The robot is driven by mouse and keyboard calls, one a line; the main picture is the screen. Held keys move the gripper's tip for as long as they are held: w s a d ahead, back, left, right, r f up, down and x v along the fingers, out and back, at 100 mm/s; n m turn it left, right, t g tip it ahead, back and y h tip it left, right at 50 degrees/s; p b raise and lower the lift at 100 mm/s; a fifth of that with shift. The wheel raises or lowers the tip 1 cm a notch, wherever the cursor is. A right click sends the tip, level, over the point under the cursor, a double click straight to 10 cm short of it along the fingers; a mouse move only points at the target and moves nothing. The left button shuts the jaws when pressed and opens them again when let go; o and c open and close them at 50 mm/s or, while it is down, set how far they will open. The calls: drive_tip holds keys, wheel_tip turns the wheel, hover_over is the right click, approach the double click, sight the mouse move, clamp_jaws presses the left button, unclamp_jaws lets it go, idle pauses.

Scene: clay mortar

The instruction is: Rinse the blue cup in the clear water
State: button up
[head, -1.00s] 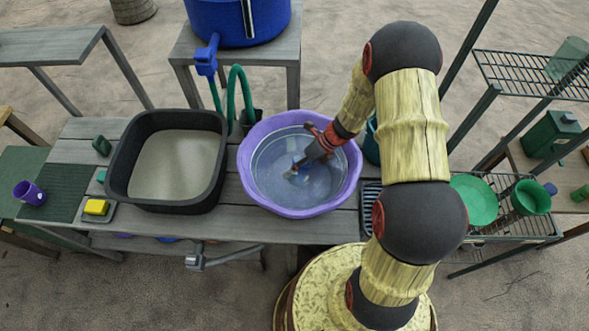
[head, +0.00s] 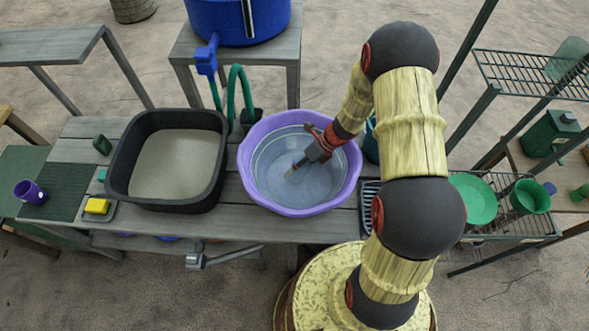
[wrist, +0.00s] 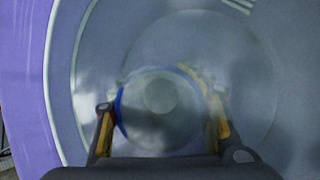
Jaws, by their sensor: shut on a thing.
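The purple basin (head: 247,180) stands on the grey bench and holds clear water (head: 320,188). My gripper (head: 293,171) reaches down into the basin from the right, its tips low at the water. In the wrist view, my gripper (wrist: 160,112) has its yellow-lined fingers on both sides of the blue cup (wrist: 120,108). Only the cup's blurred blue rim shows clearly, and I look down into its round mouth. The cup is hard to make out in the head view. I cannot tell how deep it sits in the water.
A black tub (head: 117,180) of cloudy water stands left of the basin. A yellow sponge (head: 97,206) and a purple cup (head: 30,192) are farther left. A green hose (head: 247,92) rises behind the basin. A rack (head: 490,228) with green dishes is on the right.

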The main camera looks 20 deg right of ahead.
drive_tip(key=shift+a, duration=0.1)
drive_tip(key=shift+a+r, duration=0.1)
drive_tip(key=shift+a, duration=0.45)
drive_tip(key=shift+d+p, duration=0.6)
drive_tip(key=shift+d, duration=0.75)
drive_tip(key=shift+a, duration=1.35)
drive_tip(key=shift+d+p, duration=0.45)
drive_tip(key=shift+d, duration=0.85)
drive_tip(key=shift+a, duration=1.3)
drive_tip(key=shift+d+p, duration=0.35)
drive_tip(key=shift+d, duration=0.35)
